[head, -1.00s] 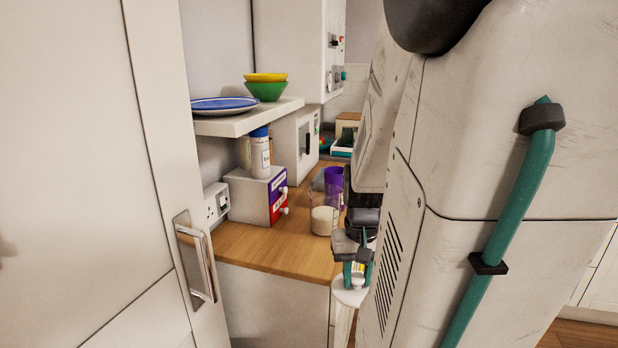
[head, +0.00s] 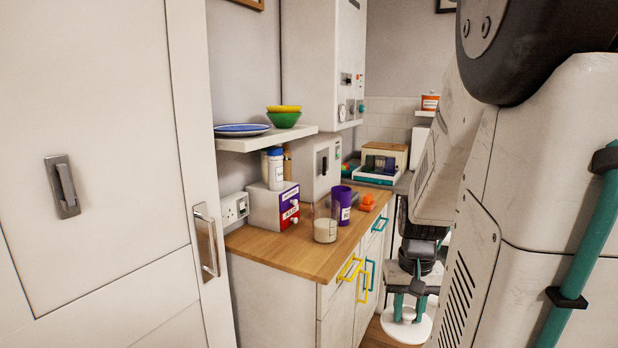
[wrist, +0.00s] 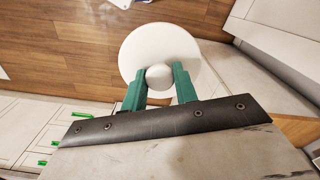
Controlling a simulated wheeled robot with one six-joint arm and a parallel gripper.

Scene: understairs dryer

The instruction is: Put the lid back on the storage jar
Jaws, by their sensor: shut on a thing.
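The lid (wrist: 141,52) is a white disc with a round knob (wrist: 158,77). In the wrist view my gripper (wrist: 159,82) is shut on that knob, with a green finger on each side. In the head view my gripper (head: 408,300) holds the lid (head: 412,330) level, to the right of the counter and below its top. A clear jar (head: 325,229) with pale contents stands upright on the counter near its front edge. No lid shows on it, and it looks like the storage jar. The lid is apart from it.
The wooden counter (head: 265,252) also holds a purple cup (head: 341,205), an orange object (head: 367,203) and a small drawer box (head: 263,207). Yellow and teal handles stick out below. A shelf (head: 305,132) with bowls overhangs the back. Wooden floor lies under the lid.

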